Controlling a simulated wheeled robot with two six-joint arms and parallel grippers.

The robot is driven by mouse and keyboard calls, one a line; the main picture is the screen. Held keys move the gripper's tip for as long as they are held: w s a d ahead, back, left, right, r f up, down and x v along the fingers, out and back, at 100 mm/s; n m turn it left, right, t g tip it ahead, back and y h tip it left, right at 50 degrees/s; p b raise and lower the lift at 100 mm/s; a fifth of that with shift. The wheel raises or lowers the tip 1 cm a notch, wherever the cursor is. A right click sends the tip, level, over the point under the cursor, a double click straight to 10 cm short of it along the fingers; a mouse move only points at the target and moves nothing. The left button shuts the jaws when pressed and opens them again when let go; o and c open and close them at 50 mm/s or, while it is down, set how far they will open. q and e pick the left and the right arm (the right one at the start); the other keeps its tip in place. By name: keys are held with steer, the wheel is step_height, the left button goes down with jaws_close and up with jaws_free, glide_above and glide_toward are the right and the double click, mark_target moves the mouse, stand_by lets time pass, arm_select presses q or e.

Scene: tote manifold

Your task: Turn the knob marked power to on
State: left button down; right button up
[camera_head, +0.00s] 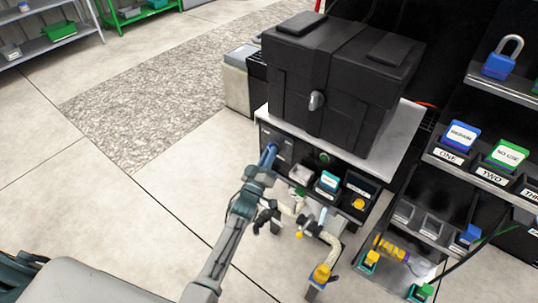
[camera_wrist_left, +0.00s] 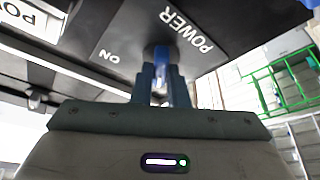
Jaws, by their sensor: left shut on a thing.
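The power knob (camera_wrist_left: 158,52) is on a dark panel (camera_wrist_left: 225,30) with white POWER lettering beside it and an ON mark (camera_wrist_left: 109,56) to its left in the left wrist view. My left gripper (camera_wrist_left: 161,75) is shut on the knob, with one finger on each side. The fingers hide much of the knob, so I cannot tell exactly where it points. In the head view my left gripper (camera_head: 268,156) reaches the left end of the panel (camera_head: 285,143) on the bench front. My right gripper is not in view.
A large black case (camera_head: 335,75) sits on the bench top (camera_head: 398,130), above the panel. Small bins with a teal card (camera_head: 328,181) stand right of my gripper. A rack with labelled bins (camera_head: 492,176) is at the right.

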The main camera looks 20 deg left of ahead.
arm_select(q)
steer(key=m+g+h, duration=0.1)
steer(key=m+h, duration=0.2)
steer(key=m, duration=0.4)
steer(key=m+g+h+p, duration=0.1)
steer(key=m+g+h, duration=0.1)
steer(key=m, duration=0.6)
steer(key=m+g+h, duration=0.1)
steer(key=m+h, duration=0.3)
steer(key=m, duration=0.4)
steer(key=shift+a+h, duration=0.25)
steer(key=shift+h, duration=0.15)
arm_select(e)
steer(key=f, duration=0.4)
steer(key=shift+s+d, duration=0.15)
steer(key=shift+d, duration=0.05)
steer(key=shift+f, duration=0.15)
arm_select(q)
steer(key=shift+g, duration=0.3)
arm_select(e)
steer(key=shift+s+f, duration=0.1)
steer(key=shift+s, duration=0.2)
arm_select(q)
steer(key=c, duration=1.4)
jaws_free()
steer(key=shift+w, duration=0.1)
steer(key=shift+c, duration=0.2)
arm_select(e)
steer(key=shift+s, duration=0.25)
